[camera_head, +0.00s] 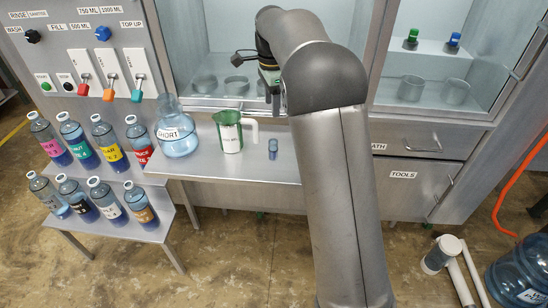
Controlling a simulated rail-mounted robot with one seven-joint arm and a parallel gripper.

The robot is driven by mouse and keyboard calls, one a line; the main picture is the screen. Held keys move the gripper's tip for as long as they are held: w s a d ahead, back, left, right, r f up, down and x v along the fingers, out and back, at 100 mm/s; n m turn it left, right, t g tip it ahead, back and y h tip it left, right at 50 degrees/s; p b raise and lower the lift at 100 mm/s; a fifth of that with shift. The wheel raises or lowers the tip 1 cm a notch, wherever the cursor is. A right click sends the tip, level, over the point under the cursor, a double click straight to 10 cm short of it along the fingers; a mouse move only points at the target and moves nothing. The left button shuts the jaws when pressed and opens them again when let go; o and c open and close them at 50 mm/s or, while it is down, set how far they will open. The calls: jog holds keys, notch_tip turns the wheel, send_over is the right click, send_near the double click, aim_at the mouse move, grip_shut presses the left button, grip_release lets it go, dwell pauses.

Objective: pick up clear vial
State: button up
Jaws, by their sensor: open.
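A small clear vial with a bluish tint (273,149) stands upright on the metal bench (205,165), right of the white and green jug. My gripper (272,95) is seen past the bend of my arm, in front of the open cabinet bay and farther back than the vial. It is open and apart from the vial. My arm hides part of the gripper, and its fingertips are hard to make out.
The white and green jug (229,132) and a large blue bottle (176,135) stand left of the vial. Several labelled bottles (106,137) fill the left racks. Glass cups (411,88) sit in the right bay. Bench space around the vial is clear.

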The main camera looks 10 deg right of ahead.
send_near(273, 148)
jog(key=f, duration=0.2)
jog(key=w+f, duration=0.1)
jog(key=f, duration=0.1)
jog(key=w+f, duration=0.1)
jog(key=f, duration=0.1)
jog(key=shift+w+d, duration=0.1)
jog(key=shift+d, duration=0.05)
jog(key=shift+s+f, duration=0.2)
jog(key=shift+f, duration=1.15)
jog(key=shift+s+f, duration=0.2)
jog(key=shift+f, duration=1.1)
jog(key=c, duration=1.1)
